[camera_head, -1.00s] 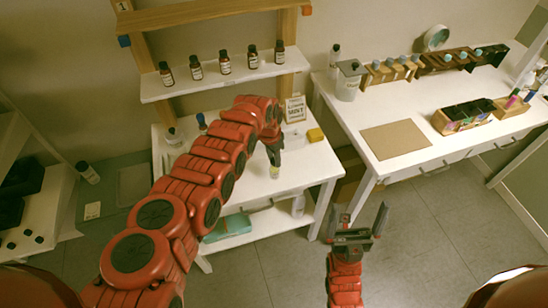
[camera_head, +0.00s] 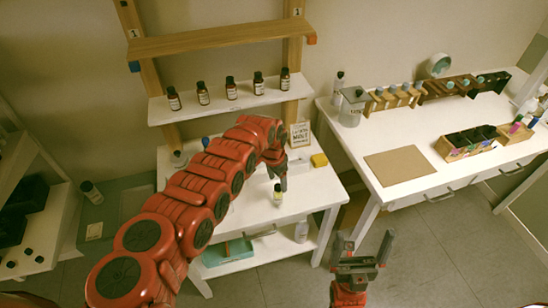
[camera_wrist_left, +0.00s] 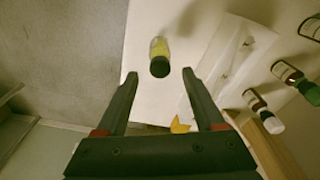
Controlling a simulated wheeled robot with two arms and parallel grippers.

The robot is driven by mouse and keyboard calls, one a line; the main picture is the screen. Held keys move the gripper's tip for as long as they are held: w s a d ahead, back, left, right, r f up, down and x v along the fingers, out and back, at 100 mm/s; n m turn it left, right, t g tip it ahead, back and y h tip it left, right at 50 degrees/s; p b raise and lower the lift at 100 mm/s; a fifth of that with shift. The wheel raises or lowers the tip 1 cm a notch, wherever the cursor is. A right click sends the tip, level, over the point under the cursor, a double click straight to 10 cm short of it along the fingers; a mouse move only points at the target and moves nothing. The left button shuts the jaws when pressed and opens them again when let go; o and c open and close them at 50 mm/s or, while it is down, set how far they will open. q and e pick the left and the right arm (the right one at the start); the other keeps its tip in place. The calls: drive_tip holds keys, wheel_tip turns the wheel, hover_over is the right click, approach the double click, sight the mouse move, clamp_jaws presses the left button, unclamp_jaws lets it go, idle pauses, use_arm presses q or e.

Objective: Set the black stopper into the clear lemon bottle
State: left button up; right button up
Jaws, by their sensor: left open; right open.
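A small bottle with a yellow label and a dark top (camera_head: 278,196) stands near the front edge of the white middle table. It also shows in the left wrist view (camera_wrist_left: 159,50), just beyond the fingertips and roughly centred between them. I cannot tell whether its dark top is the black stopper. My left gripper (camera_head: 281,184) is open and points down over this bottle; its two fingers show apart and empty in the left wrist view (camera_wrist_left: 160,76). My right gripper (camera_head: 360,250) is open and empty, above the floor in front of the tables.
Several brown bottles (camera_head: 231,88) stand in a row on the shelf above the table. The right table has a tan mat (camera_head: 398,166), a jar (camera_head: 352,108) and racks of bottles.

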use_arm(q)
wheel_tip(320, 180, up, 15)
drive_tip(key=s+a+b, duration=0.1)
drive_tip(key=b, duration=0.3)
drive_tip(key=shift+a, duration=0.25)
drive_tip(key=shift+s+f, duration=0.1)
